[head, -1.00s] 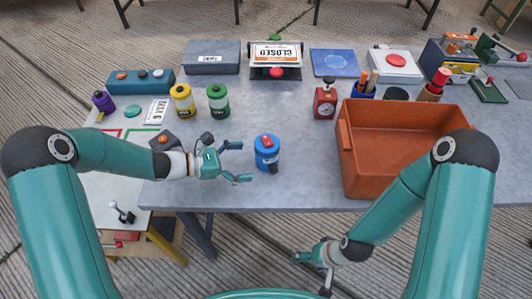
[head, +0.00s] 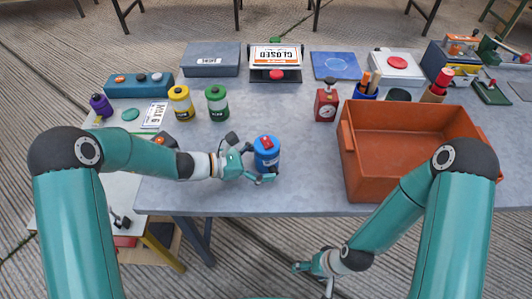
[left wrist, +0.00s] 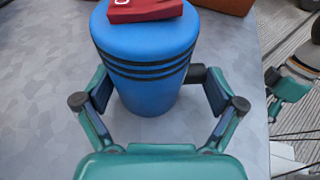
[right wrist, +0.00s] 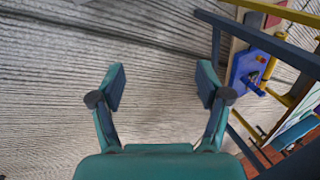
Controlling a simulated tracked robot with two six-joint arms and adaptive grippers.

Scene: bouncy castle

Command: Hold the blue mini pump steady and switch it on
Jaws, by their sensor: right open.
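The blue mini pump (head: 266,157) stands upright near the table's front edge, with a red switch (head: 267,142) on top. My left gripper (head: 254,160) is open, with its fingers on either side of the pump's lower body. In the left wrist view, the pump (left wrist: 146,80) stands between the fingers, with a gap at the right finger. The black nozzle (left wrist: 196,74) points toward that finger. The red switch (left wrist: 145,9) is cut by the top edge. My right gripper (right wrist: 162,85) is open and empty, over the floor in front of the table.
An orange bin (head: 375,190) stands to the right of the pump. A green canister (head: 217,103) and a yellow canister (head: 180,103) stand behind to the left. A red timer (head: 326,104) stands behind to the right. The grey table (head: 290,120) is clear around the pump.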

